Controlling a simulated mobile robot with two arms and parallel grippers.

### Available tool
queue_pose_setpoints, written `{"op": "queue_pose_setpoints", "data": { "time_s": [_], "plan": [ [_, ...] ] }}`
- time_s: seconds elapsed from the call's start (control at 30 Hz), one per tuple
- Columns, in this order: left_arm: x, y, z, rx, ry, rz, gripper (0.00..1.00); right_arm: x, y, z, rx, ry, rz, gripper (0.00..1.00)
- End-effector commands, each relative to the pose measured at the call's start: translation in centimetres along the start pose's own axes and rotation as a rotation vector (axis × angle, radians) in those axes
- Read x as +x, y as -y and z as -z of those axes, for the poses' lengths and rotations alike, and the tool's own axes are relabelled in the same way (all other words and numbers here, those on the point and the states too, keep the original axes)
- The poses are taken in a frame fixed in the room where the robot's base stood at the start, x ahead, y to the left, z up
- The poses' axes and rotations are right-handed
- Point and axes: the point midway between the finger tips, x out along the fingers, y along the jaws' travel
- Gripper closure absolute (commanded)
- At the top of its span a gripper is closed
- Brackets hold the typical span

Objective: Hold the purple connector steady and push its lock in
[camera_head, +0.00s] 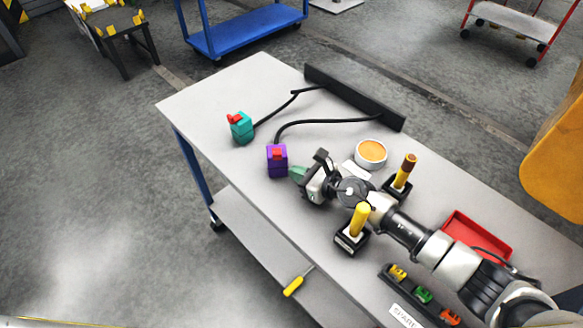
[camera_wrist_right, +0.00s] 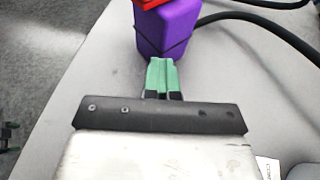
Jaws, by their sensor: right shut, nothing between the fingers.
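The purple connector (camera_head: 277,164) stands on the grey table near its left edge, with a red lock (camera_head: 277,153) on its top and a black cable behind it. My right gripper (camera_head: 297,174) is shut and empty, its green fingertips close beside the connector's right side in the head view. In the right wrist view the purple connector (camera_wrist_right: 165,30) is just ahead of the shut green fingertips (camera_wrist_right: 162,62); I cannot tell if they touch it. The red lock (camera_wrist_right: 150,3) is partly cut off at the top. My left gripper is not in view.
A teal connector (camera_head: 241,128) with a red lock stands farther left. Cables run to a black bar (camera_head: 355,97). A white bowl (camera_head: 371,153), two yellow-handled tools in holders (camera_head: 352,238), a red tray (camera_head: 477,236) and a dark rack (camera_head: 420,297) crowd the right side.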

Motion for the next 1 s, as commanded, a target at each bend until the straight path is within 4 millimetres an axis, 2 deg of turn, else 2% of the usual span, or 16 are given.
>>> {"op": "queue_pose_setpoints", "data": {
  "time_s": [0.13,0.17,0.7,1.0],
  "plan": [
    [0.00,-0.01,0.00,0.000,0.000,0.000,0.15,0.01,-0.01,-0.01,0.000,0.000,0.000,1.00],
    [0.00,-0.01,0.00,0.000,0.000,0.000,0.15,0.01,-0.01,-0.01,0.000,0.000,0.000,0.96],
    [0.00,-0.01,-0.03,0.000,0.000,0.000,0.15,0.00,0.00,-0.02,0.000,0.000,0.000,0.15],
    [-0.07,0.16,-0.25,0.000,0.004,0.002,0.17,-0.11,0.13,-0.05,0.006,-0.002,0.000,0.15]
  ]
}}
